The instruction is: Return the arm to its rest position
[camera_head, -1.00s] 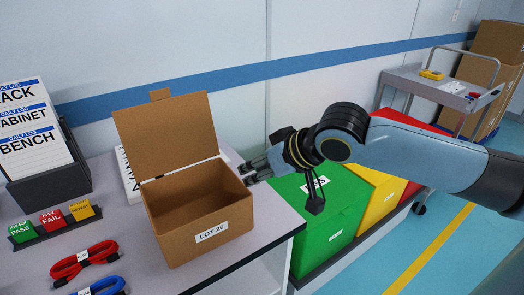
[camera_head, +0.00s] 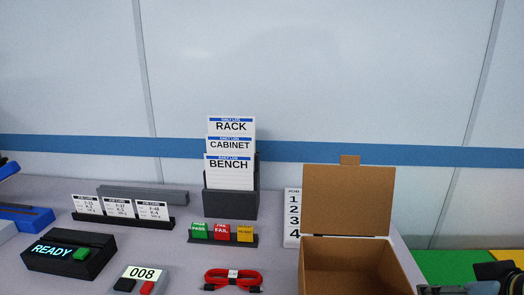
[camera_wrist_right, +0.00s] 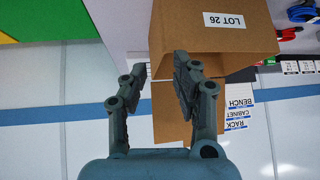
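My right gripper (camera_wrist_right: 160,75) shows in the right wrist view with its two fingers apart and nothing between them. The open cardboard box (camera_wrist_right: 235,45), labelled LOT 26, appears upside down just beyond the fingers. In the head view the same box (camera_head: 350,255) stands at the lower right with its lid raised. Only a small part of my right gripper (camera_head: 468,289) shows there, at the bottom right, beside the box's right side. My left gripper is in neither view.
The bench (camera_head: 180,255) holds a READY unit (camera_head: 65,258), a counter reading 008 (camera_head: 138,280), a red coiled cable (camera_head: 232,278), PASS/FAIL tags (camera_head: 222,232) and a log holder (camera_head: 232,200). Green (camera_head: 450,265) and yellow (camera_head: 508,256) bins stand right of the bench.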

